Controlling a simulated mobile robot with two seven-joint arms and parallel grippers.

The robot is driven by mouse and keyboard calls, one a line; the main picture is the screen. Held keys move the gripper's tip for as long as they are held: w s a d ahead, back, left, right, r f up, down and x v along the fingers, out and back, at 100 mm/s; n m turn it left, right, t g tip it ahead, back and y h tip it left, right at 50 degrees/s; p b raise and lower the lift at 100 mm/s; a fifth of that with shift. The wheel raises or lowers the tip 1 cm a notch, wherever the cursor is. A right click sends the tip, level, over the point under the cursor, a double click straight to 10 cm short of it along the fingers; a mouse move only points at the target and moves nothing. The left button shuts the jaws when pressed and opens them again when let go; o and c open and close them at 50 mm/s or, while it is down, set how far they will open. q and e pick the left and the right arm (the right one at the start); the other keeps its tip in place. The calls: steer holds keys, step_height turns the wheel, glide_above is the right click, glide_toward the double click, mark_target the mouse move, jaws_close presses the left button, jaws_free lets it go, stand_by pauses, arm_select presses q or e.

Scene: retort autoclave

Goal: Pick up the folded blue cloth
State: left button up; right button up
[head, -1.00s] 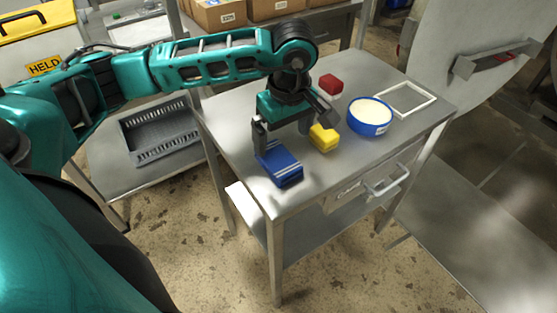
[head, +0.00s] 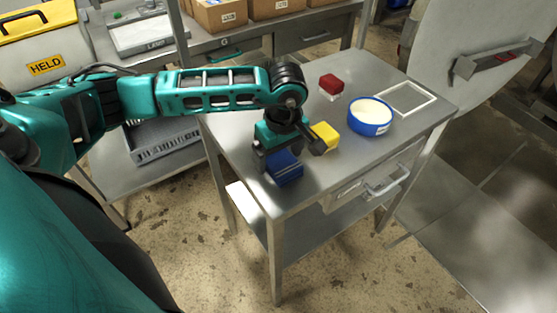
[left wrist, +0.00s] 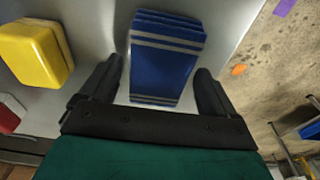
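The folded blue cloth (head: 285,170) with pale stripes lies on the steel table, near its front left edge. In the left wrist view the cloth (left wrist: 163,62) lies between and beyond the two fingers, with clear gaps on both sides. My left gripper (head: 288,163) is open and low over the cloth, pointing down. The left wrist view shows its spread fingers (left wrist: 160,85) with nothing gripped. The gripper hides part of the cloth in the head view. My right gripper is not in view.
A yellow block (head: 325,136) stands close beside the gripper. A red block (head: 331,84), a blue tub with pale contents (head: 370,116) and a white frame (head: 406,98) are farther back. The steel table (head: 325,185) is clear to the cloth's right.

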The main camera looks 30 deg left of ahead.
mark_target(279, 158)
arm_select(q)
steer(key=c, duration=0.9)
step_height(279, 158, up, 20)
stand_by(0.3)
steer(key=o, duration=0.4)
steer(key=c, duration=0.3)
